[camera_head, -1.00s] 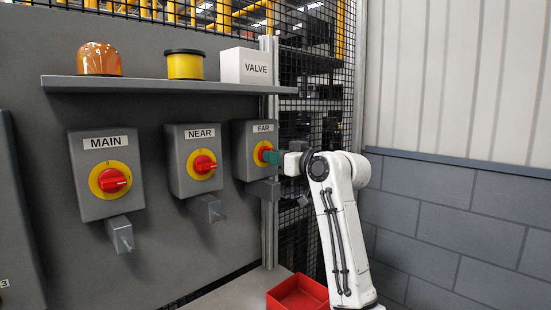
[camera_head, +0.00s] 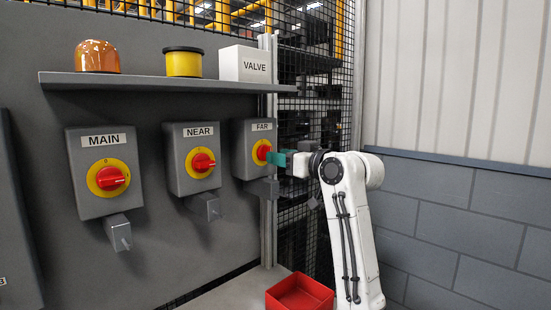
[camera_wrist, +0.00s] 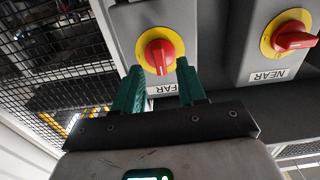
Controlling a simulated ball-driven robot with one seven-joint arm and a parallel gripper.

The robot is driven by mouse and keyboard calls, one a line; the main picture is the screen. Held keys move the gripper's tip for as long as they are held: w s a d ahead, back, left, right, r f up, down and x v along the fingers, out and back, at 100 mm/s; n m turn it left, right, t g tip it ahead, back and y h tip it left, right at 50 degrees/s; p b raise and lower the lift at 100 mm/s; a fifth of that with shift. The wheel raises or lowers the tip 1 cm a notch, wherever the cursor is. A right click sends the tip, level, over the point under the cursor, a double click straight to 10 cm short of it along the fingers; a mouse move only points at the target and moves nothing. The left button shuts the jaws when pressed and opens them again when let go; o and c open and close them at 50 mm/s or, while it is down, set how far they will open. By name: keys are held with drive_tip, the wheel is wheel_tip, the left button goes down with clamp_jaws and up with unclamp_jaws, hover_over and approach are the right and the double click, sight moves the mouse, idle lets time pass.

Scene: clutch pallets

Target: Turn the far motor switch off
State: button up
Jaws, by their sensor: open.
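The FAR switch (camera_head: 262,151) is a red knob on a yellow disc on a grey box, the rightmost of the three. In the wrist view its red handle (camera_wrist: 159,53) stands roughly upright in the picture, unlike the NEAR handle, which lies roughly sideways. My gripper (camera_head: 276,158) is just in front of the FAR knob, to its right in the head view. In the wrist view the green fingers of my gripper (camera_wrist: 160,69) are open, one on each side of the handle's lower end, with nothing held. The fingers look clear of the knob.
The NEAR switch (camera_head: 202,162) and MAIN switch (camera_head: 109,178) are to the left, handles roughly sideways. A red bin (camera_head: 300,294) is below. Mesh fence and a wall stand at right.

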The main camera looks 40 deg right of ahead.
drive_tip(key=s, duration=0.8)
drive_tip(key=shift+d+b, duration=0.15)
drive_tip(key=shift+b, duration=0.3)
